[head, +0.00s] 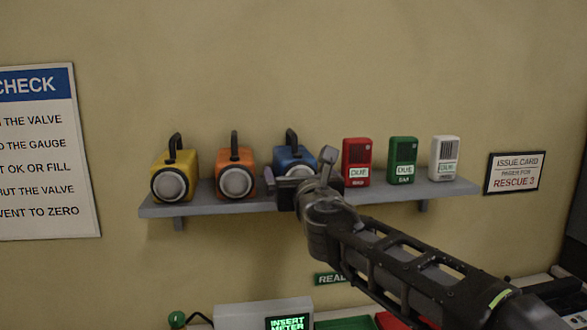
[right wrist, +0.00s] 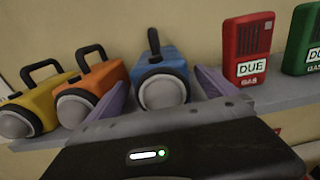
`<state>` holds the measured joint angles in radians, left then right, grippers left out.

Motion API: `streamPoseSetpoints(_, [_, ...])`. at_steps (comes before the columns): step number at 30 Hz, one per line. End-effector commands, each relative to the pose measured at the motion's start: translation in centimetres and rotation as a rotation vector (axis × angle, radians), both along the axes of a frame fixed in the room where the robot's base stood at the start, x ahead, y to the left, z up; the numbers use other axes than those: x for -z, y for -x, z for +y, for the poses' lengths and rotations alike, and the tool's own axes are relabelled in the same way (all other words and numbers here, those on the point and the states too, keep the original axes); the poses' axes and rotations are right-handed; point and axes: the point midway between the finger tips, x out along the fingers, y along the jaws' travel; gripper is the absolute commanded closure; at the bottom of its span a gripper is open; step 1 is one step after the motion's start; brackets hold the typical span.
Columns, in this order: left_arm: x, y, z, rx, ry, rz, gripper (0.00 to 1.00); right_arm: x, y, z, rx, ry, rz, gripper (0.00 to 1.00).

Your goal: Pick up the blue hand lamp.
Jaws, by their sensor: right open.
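The blue hand lamp (head: 294,160) stands upright on the grey wall shelf (head: 200,206), between the orange lamp and the red pager. My right gripper (head: 298,178) is in front of it in the head view and hides its lower part and round lens. In the right wrist view the blue lamp (right wrist: 163,68) shows its black handle and pale lens. The two fingers of my right gripper (right wrist: 165,92) are spread, one to each side of the lamp. I cannot tell whether they touch it. My left gripper is in neither view.
An orange lamp (head: 235,170) and a yellow lamp (head: 175,175) stand to the left on the shelf. To the right stand a red pager (head: 356,162), a green one (head: 402,161) and a white one (head: 444,158). The wall above is clear.

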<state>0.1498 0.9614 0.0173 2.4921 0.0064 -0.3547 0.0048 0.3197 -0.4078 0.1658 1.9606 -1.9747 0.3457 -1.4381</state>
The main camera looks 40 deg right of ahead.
Motion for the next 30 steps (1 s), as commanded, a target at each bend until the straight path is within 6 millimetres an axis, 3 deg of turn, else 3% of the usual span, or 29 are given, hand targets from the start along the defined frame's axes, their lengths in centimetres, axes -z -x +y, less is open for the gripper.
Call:
streamPoseSetpoints(9, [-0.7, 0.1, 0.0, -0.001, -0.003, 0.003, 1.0, 0.0, -3.7, -2.2, -0.001, 0.0, 0.001, 0.04])
streamPoseSetpoints(28, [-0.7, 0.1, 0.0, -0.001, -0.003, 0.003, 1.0, 0.0, -3.9, -2.3, 0.0, 0.001, 0.0, 0.04])
streamPoseSetpoints(30, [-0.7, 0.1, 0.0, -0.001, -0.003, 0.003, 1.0, 0.0, -3.9, -2.3, 0.0, 0.001, 0.0, 0.08])
